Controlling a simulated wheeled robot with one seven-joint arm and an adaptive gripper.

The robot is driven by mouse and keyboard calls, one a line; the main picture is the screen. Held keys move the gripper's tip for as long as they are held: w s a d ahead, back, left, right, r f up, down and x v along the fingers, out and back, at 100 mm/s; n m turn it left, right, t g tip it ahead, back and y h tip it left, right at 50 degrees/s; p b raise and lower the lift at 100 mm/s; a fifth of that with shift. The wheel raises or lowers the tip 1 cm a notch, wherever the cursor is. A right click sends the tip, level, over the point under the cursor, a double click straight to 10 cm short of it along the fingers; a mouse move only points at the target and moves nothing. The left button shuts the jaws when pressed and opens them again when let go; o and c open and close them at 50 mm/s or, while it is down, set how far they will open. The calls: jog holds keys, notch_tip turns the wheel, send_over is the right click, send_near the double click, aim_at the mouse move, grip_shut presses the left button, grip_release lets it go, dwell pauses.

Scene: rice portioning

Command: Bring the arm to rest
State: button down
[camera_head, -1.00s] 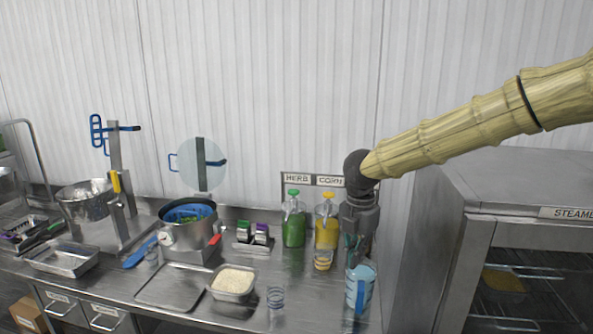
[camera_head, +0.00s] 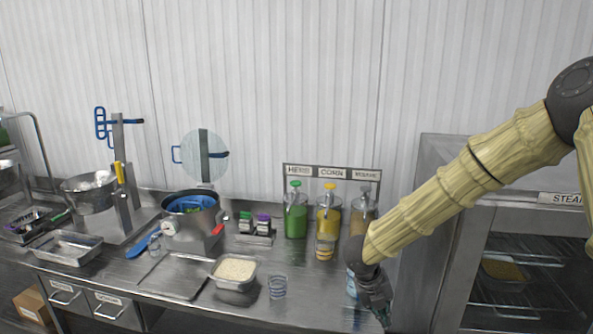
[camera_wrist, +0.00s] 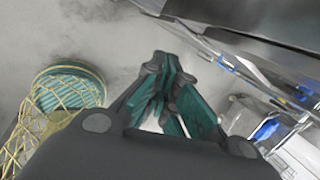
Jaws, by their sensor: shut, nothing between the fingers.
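My gripper (camera_head: 378,302) hangs at the right front end of the steel counter (camera_head: 325,290), pointing down, with my arm in its pale yellow cover reaching in from the right. Its fingers are together with nothing between them, as the wrist view also shows (camera_wrist: 170,85). A blue jug (camera_head: 351,284) stands on the counter just behind and left of the gripper, mostly hidden by it. In the wrist view, the yellow mesh (camera_wrist: 50,120) at the left lies beside a round teal-striped thing (camera_wrist: 68,85) that I cannot identify for sure.
Pump bottles of green (camera_head: 295,212) and yellow (camera_head: 327,215) sauce stand at the back; a third is partly behind my arm. A pan of rice (camera_head: 234,284), a clear cup (camera_head: 277,286) and a pot (camera_head: 190,235) stand left. A steamer cabinet (camera_head: 455,190) stands right.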

jog(key=s+d+f+n+t+b, duration=0.1)
jog(key=s+f+n+b, duration=0.1)
jog(key=s+f+n, duration=0.55)
jog(key=s+d+f+n+t+b, duration=0.15)
jog(key=f+n, duration=0.35)
jog(key=f, duration=0.5)
jog(key=s+d+f+n+b, duration=0.1)
jog(key=s+f+n+b, duration=0.1)
jog(key=s+f+n, duration=0.55)
jog(key=s+a+f+n+g+y+b, duration=0.1)
jog(key=s+f+n+y+b, duration=0.1)
jog(key=s+f+n, duration=0.5)
jog(key=s+a+f+n+g+y+b, duration=0.1)
jog(key=s+f+n, duration=0.6)
jog(key=s, duration=0.8)
jog(key=shift+s+a+n+g+y+b, duration=0.4)
jog(key=shift+a+n+g+y, duration=0.15)
jog(key=shift+g+y, duration=0.2)
